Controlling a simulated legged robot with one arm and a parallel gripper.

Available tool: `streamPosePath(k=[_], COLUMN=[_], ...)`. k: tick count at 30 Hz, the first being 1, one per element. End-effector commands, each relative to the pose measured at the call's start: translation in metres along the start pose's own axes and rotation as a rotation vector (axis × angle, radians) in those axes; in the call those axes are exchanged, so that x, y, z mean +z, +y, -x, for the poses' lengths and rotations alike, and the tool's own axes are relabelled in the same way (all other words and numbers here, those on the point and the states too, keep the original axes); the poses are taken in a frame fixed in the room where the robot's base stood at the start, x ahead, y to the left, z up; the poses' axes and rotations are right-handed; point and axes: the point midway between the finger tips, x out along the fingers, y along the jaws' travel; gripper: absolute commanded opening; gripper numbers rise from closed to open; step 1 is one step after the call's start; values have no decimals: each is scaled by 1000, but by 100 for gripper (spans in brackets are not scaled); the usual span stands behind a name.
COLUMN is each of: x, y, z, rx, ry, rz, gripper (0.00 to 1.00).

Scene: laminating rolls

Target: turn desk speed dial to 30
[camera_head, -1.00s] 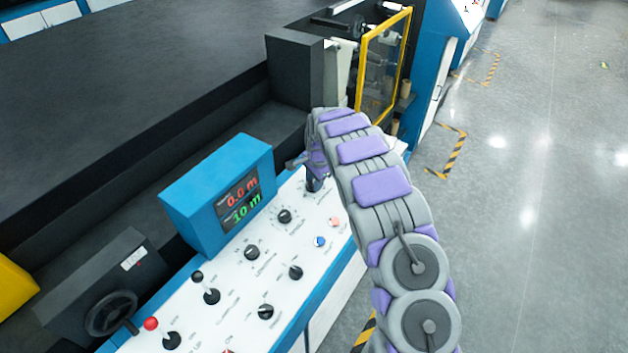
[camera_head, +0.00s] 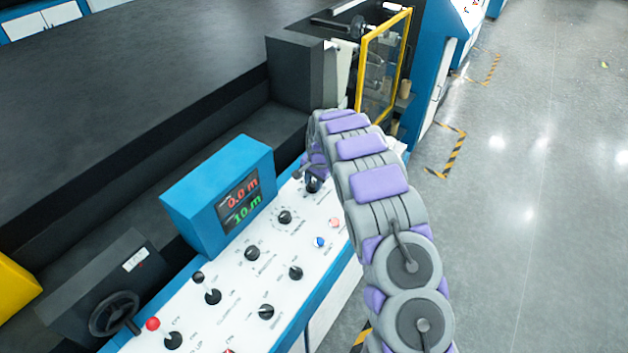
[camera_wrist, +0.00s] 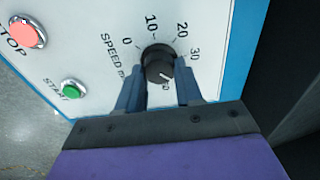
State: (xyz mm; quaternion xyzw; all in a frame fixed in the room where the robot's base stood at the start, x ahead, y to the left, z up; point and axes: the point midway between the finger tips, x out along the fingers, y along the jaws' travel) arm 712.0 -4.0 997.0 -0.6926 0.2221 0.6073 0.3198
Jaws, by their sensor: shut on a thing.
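The black speed dial (camera_wrist: 157,60) is on the white panel in the wrist view, with a printed scale of 0, 10, 20 and 30 around its upper side. Its white mark appears to point toward the lower right, past the 30; the exact reading is hard to tell. My gripper (camera_wrist: 159,85) is shut on the dial, one blue-grey finger at each side. Another label below the dial is partly hidden between the fingers. In the head view my arm hides the dial and most of the gripper.
A red stop button (camera_wrist: 27,32) and a green start button (camera_wrist: 73,90) lie left of the dial. The display box (camera_head: 218,195) reads 0.0 m and 10 m. Several other knobs and levers stand on the control panel (camera_head: 245,290). Open floor lies right.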

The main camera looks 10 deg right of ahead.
Motion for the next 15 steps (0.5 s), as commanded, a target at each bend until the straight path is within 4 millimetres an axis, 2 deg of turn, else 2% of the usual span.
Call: streamPosePath(k=[15], x=[0], y=[-2], z=[0], rx=[-30], ry=[1], rz=[476], gripper=[5])
